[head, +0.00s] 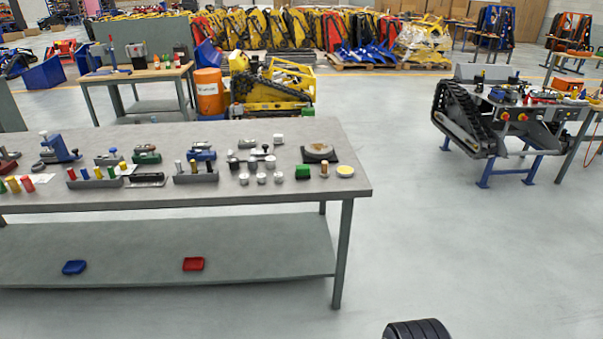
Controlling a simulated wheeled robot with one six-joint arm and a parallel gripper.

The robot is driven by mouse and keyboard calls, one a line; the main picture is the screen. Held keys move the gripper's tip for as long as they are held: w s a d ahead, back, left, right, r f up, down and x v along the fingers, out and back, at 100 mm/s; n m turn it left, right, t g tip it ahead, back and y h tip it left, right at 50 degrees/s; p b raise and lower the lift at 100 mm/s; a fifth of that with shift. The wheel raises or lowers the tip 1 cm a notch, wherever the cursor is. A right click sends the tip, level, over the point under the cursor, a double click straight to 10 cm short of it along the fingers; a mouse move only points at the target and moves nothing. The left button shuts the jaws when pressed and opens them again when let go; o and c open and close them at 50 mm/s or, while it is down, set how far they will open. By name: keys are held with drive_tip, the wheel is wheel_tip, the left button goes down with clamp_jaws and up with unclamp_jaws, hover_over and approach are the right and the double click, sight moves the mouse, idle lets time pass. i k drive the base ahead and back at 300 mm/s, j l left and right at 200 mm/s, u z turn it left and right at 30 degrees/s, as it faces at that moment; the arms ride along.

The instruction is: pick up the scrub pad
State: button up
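I cannot tell for certain which thing is the scrub pad. A small green block (303,172) sits near the front right of the grey workbench top (255,205) and could be it. A flat red item (193,264) and a flat blue item (74,267) lie apart on the lower shelf (130,250). They are too small to make out fully. My gripper is not in view.
Right of the green block stand a small tan block (325,170) and a round yellow-rimmed disc (345,171). Several small grey and white pieces (262,178) lie to its left. Open floor (440,240) lies right of the bench. A tracked carrier (470,120) stands farther right.

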sight(303, 171)
drive_tip(key=i+l+u, duration=0.15)
drive_tip(key=i, duration=0.35)
drive_tip(key=i+l+u, duration=0.15)
drive_tip(key=i, duration=0.35)
drive_tip(key=i+l+u, duration=0.15)
drive_tip(key=i+l, duration=0.15)
drive_tip(key=i, duration=0.15)
drive_tip(key=i+l+u, duration=0.15)
drive_tip(key=i+l, duration=0.2)
drive_tip(key=i, duration=0.15)
